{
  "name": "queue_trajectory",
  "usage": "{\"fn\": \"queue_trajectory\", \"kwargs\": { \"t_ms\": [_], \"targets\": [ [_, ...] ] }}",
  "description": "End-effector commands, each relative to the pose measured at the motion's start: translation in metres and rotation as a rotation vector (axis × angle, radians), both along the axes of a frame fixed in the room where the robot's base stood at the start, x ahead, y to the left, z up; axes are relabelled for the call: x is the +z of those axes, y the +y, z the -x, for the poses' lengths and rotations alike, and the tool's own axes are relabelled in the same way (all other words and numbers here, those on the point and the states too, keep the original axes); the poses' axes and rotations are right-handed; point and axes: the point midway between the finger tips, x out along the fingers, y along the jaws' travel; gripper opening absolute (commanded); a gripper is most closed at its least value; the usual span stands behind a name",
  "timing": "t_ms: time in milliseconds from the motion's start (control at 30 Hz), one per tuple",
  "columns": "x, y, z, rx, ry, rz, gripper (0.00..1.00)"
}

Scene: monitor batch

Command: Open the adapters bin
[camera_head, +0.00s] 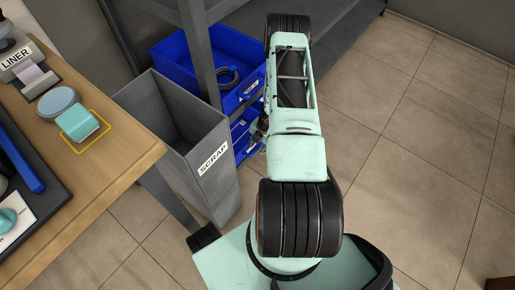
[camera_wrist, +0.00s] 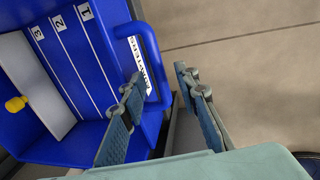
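The adapters bin (camera_wrist: 75,75) is blue and fills the left of the wrist view. I see into it: stripes numbered 1, 2 and 3, a pale strip and a yellow piece (camera_wrist: 16,103). Its front has a partly covered white label (camera_wrist: 138,62) and a blue bar handle (camera_wrist: 150,50). My gripper (camera_wrist: 160,78) is open, with one finger on each side of the handle's lower part in the picture. I cannot tell whether either finger touches it. In the head view my arm hides most of the gripper and the lower blue bins (camera_head: 242,132).
A grey scrap bin (camera_head: 208,165) stands left of my arm, beside a wooden bench (camera_head: 110,170). A shelf post (camera_head: 203,50) rises in front of an upper blue bin (camera_head: 182,62). Tiled floor (camera_head: 430,120) at right is clear.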

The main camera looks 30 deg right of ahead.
Motion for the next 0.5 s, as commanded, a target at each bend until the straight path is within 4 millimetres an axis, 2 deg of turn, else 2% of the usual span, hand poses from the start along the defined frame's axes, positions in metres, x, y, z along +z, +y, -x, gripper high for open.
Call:
{"fn": "queue_trajectory", "kwargs": {
  "t_ms": [100,367,500],
  "targets": [
    [-0.0055,0.0001,-0.001,0.001,0.0,0.0,0.29],
    [-0.0053,0.0002,-0.0011,0.001,0.0,0.001,0.28],
    [-0.0052,0.0001,-0.0011,0.0,0.0,0.001,0.12]
  ]
}}
